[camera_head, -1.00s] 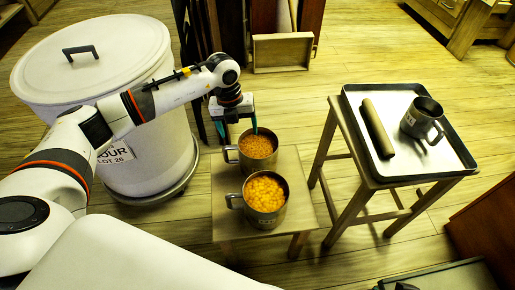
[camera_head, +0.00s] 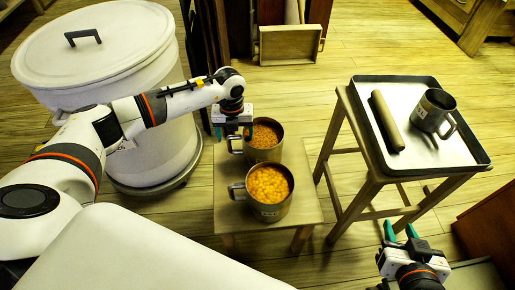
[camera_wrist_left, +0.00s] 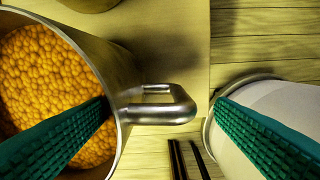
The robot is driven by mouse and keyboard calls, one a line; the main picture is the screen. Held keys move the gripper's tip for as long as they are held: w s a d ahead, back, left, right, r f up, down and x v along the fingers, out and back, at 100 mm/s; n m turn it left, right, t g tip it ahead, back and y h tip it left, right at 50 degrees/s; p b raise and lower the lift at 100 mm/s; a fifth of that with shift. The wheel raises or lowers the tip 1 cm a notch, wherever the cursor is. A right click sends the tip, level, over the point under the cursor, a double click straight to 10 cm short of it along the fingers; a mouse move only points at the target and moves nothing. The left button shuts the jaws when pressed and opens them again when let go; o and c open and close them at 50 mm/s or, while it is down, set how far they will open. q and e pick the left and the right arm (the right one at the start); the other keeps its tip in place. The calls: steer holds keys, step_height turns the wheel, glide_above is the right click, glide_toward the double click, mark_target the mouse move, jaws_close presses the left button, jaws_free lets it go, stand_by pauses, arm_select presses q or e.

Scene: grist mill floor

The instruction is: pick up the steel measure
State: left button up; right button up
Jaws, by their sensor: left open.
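Two steel measures stand on a low stool (camera_head: 225,205). The far measure (camera_head: 265,153) holds small orange grains, and the near measure (camera_head: 270,212) holds larger yellow-orange kernels. A third steel measure (camera_head: 432,112) stands on the tray at right. My left gripper (camera_head: 232,133) is open at the far measure's handle side. In the left wrist view, one green finger reaches over the grain inside that measure (camera_wrist_left: 122,100), and the other is beyond its handle (camera_wrist_left: 165,106); the wall and handle lie between them. My right gripper (camera_head: 400,231) is open and empty at lower right.
A large white lidded bin (camera_head: 95,75) stands left, close to my left arm. Floor is clear between the stools. A wooden box (camera_head: 288,45) stands behind.

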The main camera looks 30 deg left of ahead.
arm_select(q)
steer(key=shift+f, duration=1.25)
jaws_close()
steer(key=shift+w+r, duration=0.15)
arm_select(e)
steer(key=w+r+t, duration=0.1)
steer(key=a+r+t, duration=0.1)
steer(key=shift+w+r+y, duration=0.3)
steer(key=shift+w+r, duration=0.05)
steer(key=shift+w, duration=0.05)
